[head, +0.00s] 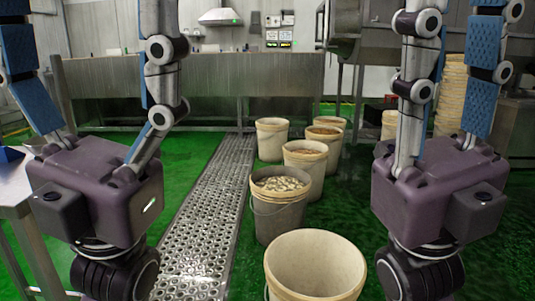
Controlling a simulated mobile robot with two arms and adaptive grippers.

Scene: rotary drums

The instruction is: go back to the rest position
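My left gripper (82,20) is at the left, upright, with its fingers pointing up past the top edge of the view. Its two blue-padded fingers stand wide apart with nothing between them. My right gripper (456,20) is at the right in a similar upright pose. Its fingers are also apart and empty. The fingertips of both grippers are cut off or near the top edge. Neither gripper visibly touches anything.
An empty cream bucket (315,262) stands in front on the green floor. A grey bucket (280,215) with pale contents and several more stand behind it. A metal floor grating (200,230) runs left of them. A metal table (14,190) is at far left, close to my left gripper.

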